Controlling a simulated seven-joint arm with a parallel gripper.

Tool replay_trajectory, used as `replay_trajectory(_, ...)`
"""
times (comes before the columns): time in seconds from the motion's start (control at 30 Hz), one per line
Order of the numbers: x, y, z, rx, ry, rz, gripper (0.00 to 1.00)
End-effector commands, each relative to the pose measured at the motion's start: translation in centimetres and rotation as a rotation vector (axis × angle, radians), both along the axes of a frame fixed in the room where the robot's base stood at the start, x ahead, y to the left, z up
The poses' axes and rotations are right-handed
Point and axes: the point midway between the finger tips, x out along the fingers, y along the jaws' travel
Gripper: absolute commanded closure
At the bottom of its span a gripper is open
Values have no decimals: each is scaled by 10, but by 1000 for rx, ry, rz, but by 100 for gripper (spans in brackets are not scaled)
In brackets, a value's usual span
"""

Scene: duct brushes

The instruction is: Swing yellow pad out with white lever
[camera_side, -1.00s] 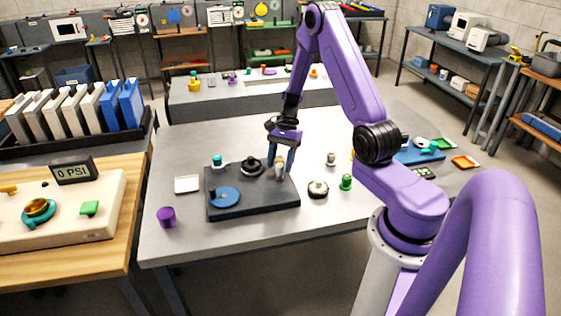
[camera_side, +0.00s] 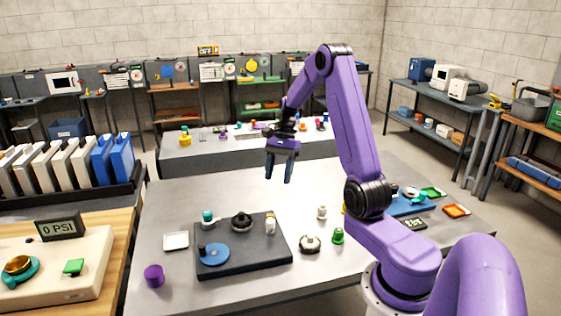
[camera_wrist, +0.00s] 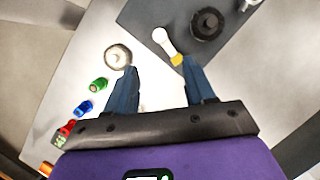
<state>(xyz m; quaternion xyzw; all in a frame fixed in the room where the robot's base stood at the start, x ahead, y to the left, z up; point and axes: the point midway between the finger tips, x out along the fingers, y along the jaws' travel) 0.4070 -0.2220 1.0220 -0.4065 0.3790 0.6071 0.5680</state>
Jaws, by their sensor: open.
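The white lever (camera_side: 270,228) stands near the right edge of a dark base plate (camera_side: 225,268) on the grey table. It also shows in the wrist view (camera_wrist: 162,39), as a pale arm with a rounded end. The yellow pad (camera_wrist: 176,60) is at its other end, near the plate's edge; in the side view only a small yellow spot (camera_side: 270,215) shows there. My gripper (camera_side: 278,180) is raised well above the plate, fingers pointing down, open and empty. In the wrist view my gripper (camera_wrist: 160,68) has its fingers apart, with the yellow pad between and just beyond the tips.
The plate also carries a black round knob (camera_side: 242,221), a blue disc (camera_side: 214,255) and a teal-topped part (camera_side: 207,216). A dark-and-white round part (camera_side: 310,244), a green part (camera_side: 338,236) and a white part (camera_side: 322,212) stand to its right. A purple cup (camera_side: 154,275) stands front left.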

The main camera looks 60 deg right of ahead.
Motion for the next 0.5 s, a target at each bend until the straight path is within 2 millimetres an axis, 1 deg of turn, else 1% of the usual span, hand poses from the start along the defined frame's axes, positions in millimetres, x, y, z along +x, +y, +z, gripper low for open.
replay_trajectory(0.03,0,-4,9,-3,-3,-1,46)
replay_trajectory(0.2,1,-12,27,-2,-2,0,46)
replay_trajectory(0.33,1,-14,33,0,0,-1,46)
replay_trajectory(0.5,1,-14,34,0,0,-1,46)
